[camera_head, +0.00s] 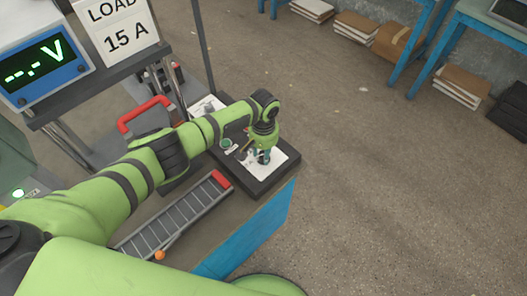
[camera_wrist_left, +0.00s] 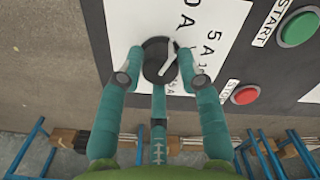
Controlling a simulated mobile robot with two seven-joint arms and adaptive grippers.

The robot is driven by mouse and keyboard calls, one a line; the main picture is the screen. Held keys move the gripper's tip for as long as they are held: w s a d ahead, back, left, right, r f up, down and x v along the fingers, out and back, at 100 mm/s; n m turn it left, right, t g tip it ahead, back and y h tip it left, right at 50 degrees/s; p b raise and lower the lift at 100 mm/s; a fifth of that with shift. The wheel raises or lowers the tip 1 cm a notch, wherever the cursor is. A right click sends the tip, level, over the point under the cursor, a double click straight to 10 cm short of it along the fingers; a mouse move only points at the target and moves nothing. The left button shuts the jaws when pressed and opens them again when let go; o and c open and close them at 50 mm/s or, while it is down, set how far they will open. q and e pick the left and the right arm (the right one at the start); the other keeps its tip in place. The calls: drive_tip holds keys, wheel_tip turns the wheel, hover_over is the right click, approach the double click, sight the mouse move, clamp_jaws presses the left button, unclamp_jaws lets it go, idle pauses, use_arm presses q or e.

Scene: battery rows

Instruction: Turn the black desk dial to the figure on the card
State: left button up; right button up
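The black desk dial (camera_wrist_left: 158,60), with a white pointer bar, stands on a white scale plate (camera_wrist_left: 120,22) in the left wrist view. Parts of the scale figures show, among them one reading "5 A"; others are partly covered. My left gripper (camera_wrist_left: 159,62) straddles the dial, fingertips on both sides with what look like small gaps. In the head view my left gripper (camera_head: 264,157) points down over the plate (camera_head: 262,172) and hides the dial. The card (camera_head: 118,32) reads "LOAD 15 A". My right gripper is not in view.
A green START button (camera_wrist_left: 299,28) and a red STOP button (camera_wrist_left: 245,94) sit on the dark panel beside the dial. A meter (camera_head: 40,68) shows dashes and "V". A slotted grey tray (camera_head: 180,218) with a red end lies on the desk.

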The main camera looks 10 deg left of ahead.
use_arm(q)
drive_tip(key=shift+s, duration=0.1)
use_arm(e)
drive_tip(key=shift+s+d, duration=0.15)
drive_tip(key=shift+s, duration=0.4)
